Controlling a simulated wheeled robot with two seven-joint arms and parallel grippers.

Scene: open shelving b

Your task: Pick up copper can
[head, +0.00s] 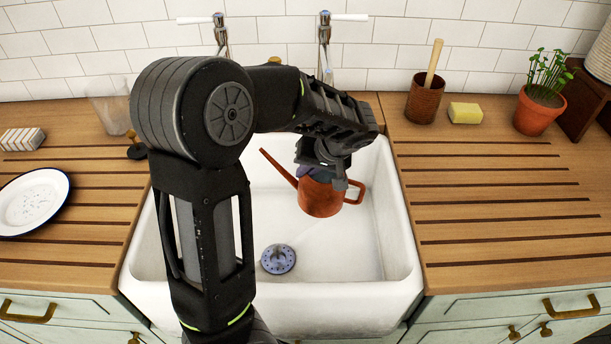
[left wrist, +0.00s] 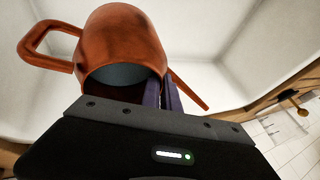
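The copper can (head: 320,198) is an orange-brown watering can in the white sink, with its spout to the upper left and its handle to the right. My left gripper (head: 328,177) reaches down to its top from above. In the left wrist view, the can (left wrist: 125,45) shows its open mouth, with the two dark fingers (left wrist: 161,94) close together at its rim, one on each side of the wall. The gripper looks shut on the rim. I cannot tell whether the can touches the sink floor. My right gripper is not in view.
The sink (head: 345,300) has high walls and a drain (head: 278,259). Two taps (head: 325,40) stand behind it. A brown pot (head: 424,98), a yellow sponge (head: 465,113) and a potted plant (head: 540,110) stand at right. A plate (head: 32,202) lies at left.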

